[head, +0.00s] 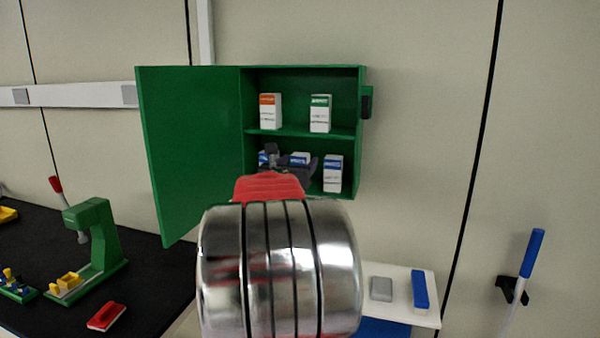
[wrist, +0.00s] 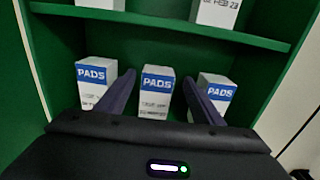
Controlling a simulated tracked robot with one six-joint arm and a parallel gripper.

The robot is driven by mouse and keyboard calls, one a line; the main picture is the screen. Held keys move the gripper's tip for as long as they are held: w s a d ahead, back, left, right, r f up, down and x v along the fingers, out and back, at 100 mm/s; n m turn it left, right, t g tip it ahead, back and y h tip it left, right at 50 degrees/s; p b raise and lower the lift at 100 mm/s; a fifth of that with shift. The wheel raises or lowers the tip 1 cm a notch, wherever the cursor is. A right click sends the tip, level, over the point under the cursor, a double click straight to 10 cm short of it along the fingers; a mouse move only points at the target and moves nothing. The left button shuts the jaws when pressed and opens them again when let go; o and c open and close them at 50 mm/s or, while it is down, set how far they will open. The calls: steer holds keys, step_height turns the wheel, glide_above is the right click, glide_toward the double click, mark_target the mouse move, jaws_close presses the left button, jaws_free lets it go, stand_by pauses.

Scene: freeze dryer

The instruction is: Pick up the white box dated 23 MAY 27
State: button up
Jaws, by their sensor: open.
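Three white boxes with blue PADS labels stand upright on the lower shelf: a left box (wrist: 92,88), a middle box (wrist: 156,104) and a right box (wrist: 216,90). The print under their labels is too small or blurred to read as a date. My gripper (wrist: 159,79) is open and empty, its dark fingers pointing into the lower compartment. In the wrist view the middle box shows between the fingers; contact cannot be told. In the head view my arm and gripper partly hide the left and middle boxes, while the right box (head: 333,172) shows clearly.
The green cabinet (head: 362,130) has its door (head: 190,145) swung open to the left. An orange-topped box (head: 270,112) and a green-topped box (head: 320,114) stand on its upper shelf. The shelf board (wrist: 160,24) lies above the fingers. A black bench (head: 150,275) stands at left.

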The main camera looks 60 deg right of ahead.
steer(key=shift+w+d, duration=0.2)
steer(key=shift+d, duration=0.9)
steer(key=shift+w+d, duration=0.2)
steer(key=shift+d, duration=0.65)
steer(key=shift+w+d, duration=0.2)
steer(key=shift+d, duration=0.65)
steer(key=shift+w+d, duration=0.2)
steer(key=shift+d, duration=0.65)
steer(key=c, duration=1.1)
